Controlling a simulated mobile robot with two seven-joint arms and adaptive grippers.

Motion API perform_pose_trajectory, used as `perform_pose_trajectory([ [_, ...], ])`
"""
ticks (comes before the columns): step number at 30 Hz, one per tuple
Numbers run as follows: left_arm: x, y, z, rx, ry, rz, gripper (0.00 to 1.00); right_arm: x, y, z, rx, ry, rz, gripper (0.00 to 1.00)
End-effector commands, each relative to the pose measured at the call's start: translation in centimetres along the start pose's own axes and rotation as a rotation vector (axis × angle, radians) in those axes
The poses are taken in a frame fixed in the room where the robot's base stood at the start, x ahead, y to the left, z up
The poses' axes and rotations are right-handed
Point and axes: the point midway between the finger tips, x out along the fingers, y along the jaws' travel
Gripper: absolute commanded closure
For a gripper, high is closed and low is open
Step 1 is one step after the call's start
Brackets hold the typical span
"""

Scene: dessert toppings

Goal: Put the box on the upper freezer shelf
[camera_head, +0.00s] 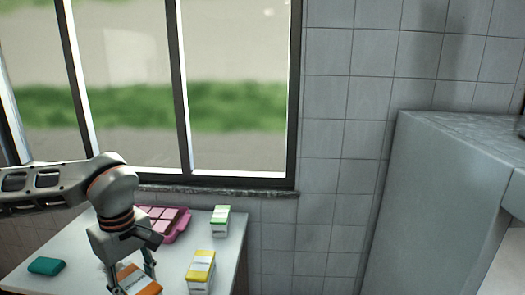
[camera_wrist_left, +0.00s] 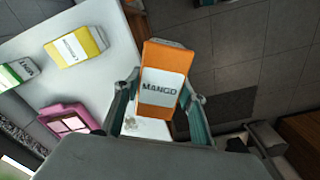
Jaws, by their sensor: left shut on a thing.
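An orange and white box (camera_head: 140,281) is between the fingers of my left gripper (camera_head: 131,283) at the bottom of the head view. In the left wrist view the box (camera_wrist_left: 163,78) reads MANGO, and the fingers of my left gripper (camera_wrist_left: 160,108) are shut on its two sides. Its lower end is cut off by the frame in the head view. A large grey cabinet (camera_head: 440,190), perhaps the freezer, stands at the right. No shelf can be made out in it. My right gripper is not in view.
On the white table (camera_head: 75,235) stand a yellow and white box (camera_head: 200,272), a green and white box (camera_head: 221,221), a pink tray (camera_head: 181,232) and a teal item (camera_head: 46,266). A window and tiled wall are behind. Open floor (camera_wrist_left: 250,50) lies beside the table.

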Motion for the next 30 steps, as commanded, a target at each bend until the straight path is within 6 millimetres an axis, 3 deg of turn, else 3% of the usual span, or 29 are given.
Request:
perform_pose_trajectory([
  [9,2.8,-0.3,2.2,0.658,-0.014,0.005,0.9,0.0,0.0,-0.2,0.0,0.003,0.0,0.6],
  [15,3.8,-0.5,3.0,0.914,-0.023,0.011,0.9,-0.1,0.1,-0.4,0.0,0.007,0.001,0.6],
  [25,4.1,-0.6,3.2,0.998,-0.024,0.014,0.9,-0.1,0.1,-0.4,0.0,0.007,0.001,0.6],
  [27,4.1,-0.6,3.2,0.997,-0.024,0.014,0.9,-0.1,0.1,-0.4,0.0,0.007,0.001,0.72],
  [30,4.1,-0.6,3.2,0.996,-0.024,0.014,0.9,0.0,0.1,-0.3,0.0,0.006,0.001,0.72],
])
